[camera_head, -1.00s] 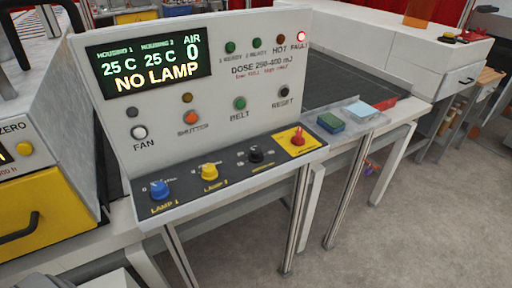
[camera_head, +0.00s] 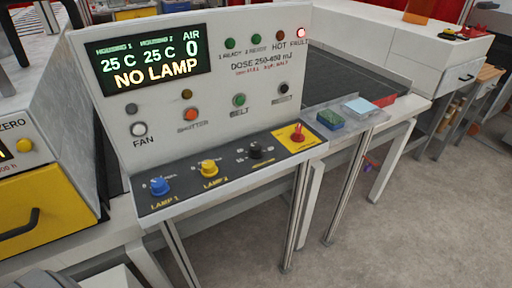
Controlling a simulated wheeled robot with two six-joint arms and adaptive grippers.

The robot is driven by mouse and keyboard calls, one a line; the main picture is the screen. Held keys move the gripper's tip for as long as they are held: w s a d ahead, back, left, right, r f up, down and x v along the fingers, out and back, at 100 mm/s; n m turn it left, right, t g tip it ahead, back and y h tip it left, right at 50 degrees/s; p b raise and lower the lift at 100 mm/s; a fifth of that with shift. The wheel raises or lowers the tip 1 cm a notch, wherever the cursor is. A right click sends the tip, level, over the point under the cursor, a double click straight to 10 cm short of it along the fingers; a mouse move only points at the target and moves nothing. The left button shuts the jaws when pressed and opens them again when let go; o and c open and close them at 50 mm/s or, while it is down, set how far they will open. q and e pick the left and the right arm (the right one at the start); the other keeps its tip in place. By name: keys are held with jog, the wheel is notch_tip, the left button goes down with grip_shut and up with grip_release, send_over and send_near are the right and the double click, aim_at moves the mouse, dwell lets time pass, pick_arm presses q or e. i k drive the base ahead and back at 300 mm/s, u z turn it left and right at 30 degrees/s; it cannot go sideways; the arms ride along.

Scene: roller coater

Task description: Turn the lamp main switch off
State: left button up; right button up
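A white control panel (camera_head: 215,120) stands in the middle of the head view. Its sloping dark lower strip carries a blue knob (camera_head: 159,186) marked LAMP 1, a yellow knob (camera_head: 208,168) marked LAMP 2, and a black knob (camera_head: 255,150) whose label is too blurred to read. At the strip's right end a red rotary switch (camera_head: 297,133) sits on a yellow plate (camera_head: 286,141); it looks like the main switch, with no readable label. The display (camera_head: 155,63) reads NO LAMP and AIR 0. Neither gripper shows.
The red FAULT light (camera_head: 301,33) is lit. A green block (camera_head: 331,119) and a light blue block (camera_head: 361,106) lie on a clear tray right of the panel. A yellow drawer (camera_head: 45,210) with a black handle stands at left. The floor at right is open.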

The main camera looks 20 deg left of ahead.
aim_at(297, 137)
jog(key=z, duration=1.75)
jog(key=i, duration=2.4)
jog(key=u, duration=2.95)
